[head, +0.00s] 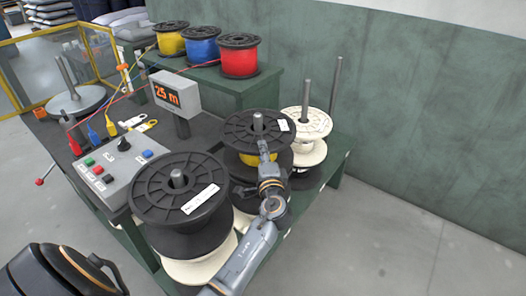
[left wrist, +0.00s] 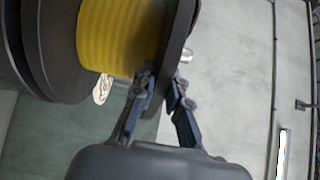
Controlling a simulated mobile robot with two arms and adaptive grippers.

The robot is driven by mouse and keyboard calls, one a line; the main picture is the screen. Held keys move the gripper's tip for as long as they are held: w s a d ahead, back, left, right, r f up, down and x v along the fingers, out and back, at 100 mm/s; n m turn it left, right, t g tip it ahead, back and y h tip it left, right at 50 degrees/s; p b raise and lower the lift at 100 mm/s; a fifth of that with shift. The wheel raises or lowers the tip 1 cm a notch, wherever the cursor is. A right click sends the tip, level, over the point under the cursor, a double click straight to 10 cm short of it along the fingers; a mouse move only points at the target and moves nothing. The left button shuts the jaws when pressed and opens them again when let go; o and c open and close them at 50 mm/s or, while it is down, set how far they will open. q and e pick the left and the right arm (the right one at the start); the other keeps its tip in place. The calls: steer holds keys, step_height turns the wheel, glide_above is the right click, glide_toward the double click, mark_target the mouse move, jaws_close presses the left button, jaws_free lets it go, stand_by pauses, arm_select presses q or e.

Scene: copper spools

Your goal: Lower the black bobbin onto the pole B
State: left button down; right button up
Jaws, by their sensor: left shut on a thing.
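The black bobbin (head: 240,127), wound with yellow, is at the middle pole (head: 258,119), whose tip sticks up through the hub. The bobbin looks level, above another black bobbin; any gap between them is hard to see. My left gripper (head: 268,170) is at its near side, shut on the bobbin's flange. In the left wrist view the flange (left wrist: 177,50) passes between the fingers of the left gripper (left wrist: 160,92), beside the yellow winding (left wrist: 118,38). I cannot read a letter on any pole. My right gripper is not in view.
A stack topped by a black bobbin (head: 160,198) stands close at the left front. White bobbins (head: 308,120) are on a pole behind, with a bare-topped pole (head: 336,80) next to them. A control panel (head: 120,160) and a "25 m" display (head: 176,94) stand left. Floor at right is clear.

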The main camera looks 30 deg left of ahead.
arm_select(q)
steer(key=shift+d+b, duration=0.1)
steer(key=shift+b, duration=0.3)
stand_by(0.4)
steer(key=c, duration=1.3)
jaws_free()
steer(key=shift+s, duration=0.1)
steer(key=shift+s+f, duration=0.1)
steer(key=shift+f, duration=0.35)
steer(key=v, duration=1.2)
steer(key=shift+r, duration=0.3)
